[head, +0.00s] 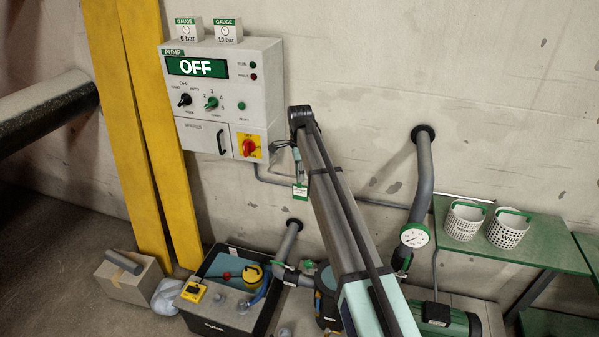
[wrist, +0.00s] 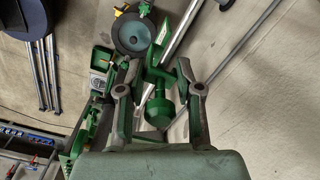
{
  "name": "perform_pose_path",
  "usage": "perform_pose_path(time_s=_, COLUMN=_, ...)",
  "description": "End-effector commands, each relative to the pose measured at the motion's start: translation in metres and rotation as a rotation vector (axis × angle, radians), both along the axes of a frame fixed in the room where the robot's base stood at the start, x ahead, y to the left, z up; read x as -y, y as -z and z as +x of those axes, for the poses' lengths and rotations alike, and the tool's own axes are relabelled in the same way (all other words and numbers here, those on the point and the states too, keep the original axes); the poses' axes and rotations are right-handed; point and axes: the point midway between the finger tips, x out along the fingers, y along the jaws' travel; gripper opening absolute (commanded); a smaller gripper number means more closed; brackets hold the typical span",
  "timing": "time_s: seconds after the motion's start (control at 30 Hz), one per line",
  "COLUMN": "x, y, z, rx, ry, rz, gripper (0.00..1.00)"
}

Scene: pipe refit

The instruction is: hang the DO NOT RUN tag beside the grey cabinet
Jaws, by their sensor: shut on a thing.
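The grey cabinet (head: 226,95) is on the wall at upper left in the head view, with a PUMP label and an OFF display. My gripper (head: 279,150) is close beside its lower right edge. A small white and green tag (head: 300,191) hangs just below my gripper; its lettering is too small to read. In the wrist view my gripper (wrist: 160,103) is shut on a green knobbed piece (wrist: 159,108), which appears to be the tag's grip. Any hook beside the cabinet is hidden or too small to tell.
A red and yellow switch (head: 249,147) is on the cabinet front near my gripper. Two gauge boxes (head: 208,29) stand on the cabinet. A grey pipe (head: 424,175) with a dial rises at the right. A black crate (head: 215,318) stands below.

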Motion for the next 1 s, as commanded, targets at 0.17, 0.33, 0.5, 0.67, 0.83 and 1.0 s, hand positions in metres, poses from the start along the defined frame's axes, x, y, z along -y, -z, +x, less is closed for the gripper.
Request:
perform_pose_path(time_s=0.17, x=0.000, y=0.002, z=0.000, rx=0.000, ry=0.000, rz=0.000, gripper=0.00)
perform_pose_path(time_s=0.33, x=0.000, y=0.002, z=0.000, rx=0.000, ry=0.000, rz=0.000, gripper=0.00)
perform_pose_path(time_s=0.5, x=0.000, y=0.002, z=0.000, rx=0.000, ry=0.000, rz=0.000, gripper=0.64)
perform_pose_path(time_s=0.67, x=0.000, y=0.002, z=0.000, rx=0.000, ry=0.000, rz=0.000, gripper=0.64)
perform_pose_path(time_s=0.83, x=0.000, y=-0.002, z=0.000, rx=0.000, ry=0.000, rz=0.000, gripper=0.64)
perform_pose_path(time_s=1.0, x=0.000, y=-0.021, z=0.001, rx=0.001, ry=0.000, rz=0.000, gripper=0.64)
